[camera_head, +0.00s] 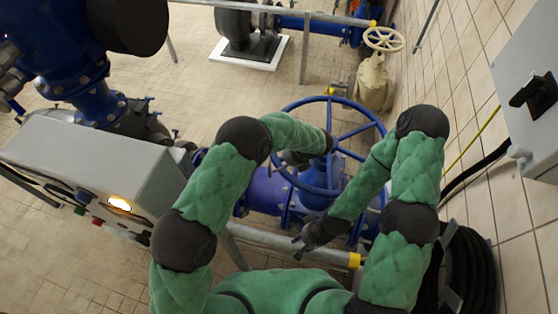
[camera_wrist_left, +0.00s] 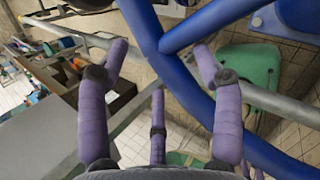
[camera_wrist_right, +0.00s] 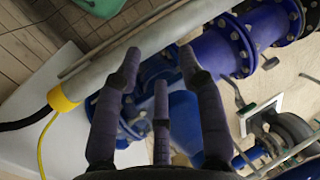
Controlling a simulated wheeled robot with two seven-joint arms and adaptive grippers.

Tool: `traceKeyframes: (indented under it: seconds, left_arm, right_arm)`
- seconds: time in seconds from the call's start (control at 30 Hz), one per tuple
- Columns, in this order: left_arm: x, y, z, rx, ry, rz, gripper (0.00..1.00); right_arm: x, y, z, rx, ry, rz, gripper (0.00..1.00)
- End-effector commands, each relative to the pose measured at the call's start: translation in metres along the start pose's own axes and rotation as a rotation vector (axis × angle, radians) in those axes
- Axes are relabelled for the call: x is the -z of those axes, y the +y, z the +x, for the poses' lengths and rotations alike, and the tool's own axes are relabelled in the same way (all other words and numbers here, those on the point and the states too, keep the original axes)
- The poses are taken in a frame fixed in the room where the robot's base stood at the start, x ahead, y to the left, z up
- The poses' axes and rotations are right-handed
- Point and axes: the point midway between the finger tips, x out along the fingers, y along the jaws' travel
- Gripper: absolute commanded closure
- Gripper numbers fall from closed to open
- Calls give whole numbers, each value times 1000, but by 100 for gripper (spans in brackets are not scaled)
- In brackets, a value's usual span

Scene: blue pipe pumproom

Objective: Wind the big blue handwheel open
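The big blue handwheel (camera_head: 345,100) stands in the middle of the head view, above a blue valve and pipe. Its spokes run in to a central hub. My left gripper (camera_head: 296,160) is at the wheel's left side, partly hidden by its own forearm. In the left wrist view the blue rim (camera_wrist_left: 182,88) passes between the spread fingers (camera_wrist_left: 160,55), close to a spoke joint; the fingers look open. My right gripper (camera_head: 305,241) is below the wheel, near a grey rail. In the right wrist view its fingers (camera_wrist_right: 160,58) are spread and empty.
A grey rail (camera_head: 285,243) with a yellow end runs below the wheel. A grey cabinet with a lit button (camera_head: 119,204) stands left. A cream valve with a small handwheel (camera_head: 384,39) is behind. A tiled wall (camera_head: 462,75) and black hose coil (camera_head: 470,265) bound the right.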

Motion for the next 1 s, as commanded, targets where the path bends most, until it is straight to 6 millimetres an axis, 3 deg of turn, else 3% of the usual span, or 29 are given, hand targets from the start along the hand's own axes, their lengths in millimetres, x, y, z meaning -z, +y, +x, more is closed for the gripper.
traceKeyframes:
  seconds: [1.0]
  left_arm:
    - [-14,-6,-62,2,-3,-2,33]
  right_arm:
    - [-1,-10,-27,0,0,0,60]
